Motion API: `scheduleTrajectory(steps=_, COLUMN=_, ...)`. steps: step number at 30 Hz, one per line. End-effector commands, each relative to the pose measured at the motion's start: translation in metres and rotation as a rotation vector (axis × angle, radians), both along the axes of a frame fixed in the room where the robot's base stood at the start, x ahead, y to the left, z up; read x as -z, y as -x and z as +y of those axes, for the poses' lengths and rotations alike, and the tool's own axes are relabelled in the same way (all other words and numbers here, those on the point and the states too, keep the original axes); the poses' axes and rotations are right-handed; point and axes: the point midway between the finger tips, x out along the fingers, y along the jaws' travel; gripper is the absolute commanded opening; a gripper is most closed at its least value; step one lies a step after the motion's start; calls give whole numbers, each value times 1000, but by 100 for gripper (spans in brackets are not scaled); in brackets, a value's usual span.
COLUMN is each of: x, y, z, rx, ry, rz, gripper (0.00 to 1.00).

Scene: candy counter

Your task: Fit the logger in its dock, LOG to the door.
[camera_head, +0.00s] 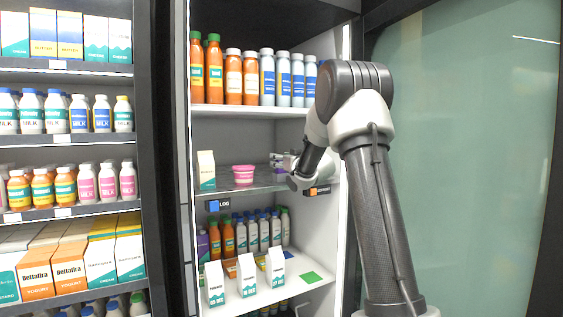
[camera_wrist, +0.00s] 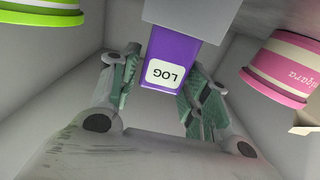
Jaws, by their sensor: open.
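The logger (camera_wrist: 176,50) is a purple block with a white LOG label, seen upside down in the wrist view; the label faces my wrist camera. Its other end meets a grey block (camera_wrist: 182,14), which looks like the dock; I cannot tell how deep the logger sits in it. My gripper (camera_wrist: 168,72) is open, with a green-padded finger on each side of the logger. In the head view my gripper (camera_head: 284,164) is at the right of the middle shelf and largely hides the logger and dock.
A pink tub (camera_head: 243,174) and a cream carton (camera_head: 206,169) stand to the left on the shelf. A green-rimmed tub (camera_wrist: 42,12) is close by on the other side. A LOG tag (camera_head: 219,205) is on the shelf's front edge. Bottles (camera_head: 250,78) fill the shelf above.

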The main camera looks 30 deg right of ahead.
Motion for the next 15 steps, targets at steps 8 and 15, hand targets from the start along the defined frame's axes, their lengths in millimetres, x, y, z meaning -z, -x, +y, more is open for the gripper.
scheduleTrajectory(steps=8, x=-3, y=0, z=0, rx=0, ry=0, rz=-1, gripper=47)
scheduleTrajectory(steps=15, x=-17, y=0, z=0, rx=0, ry=0, rz=0, gripper=47)
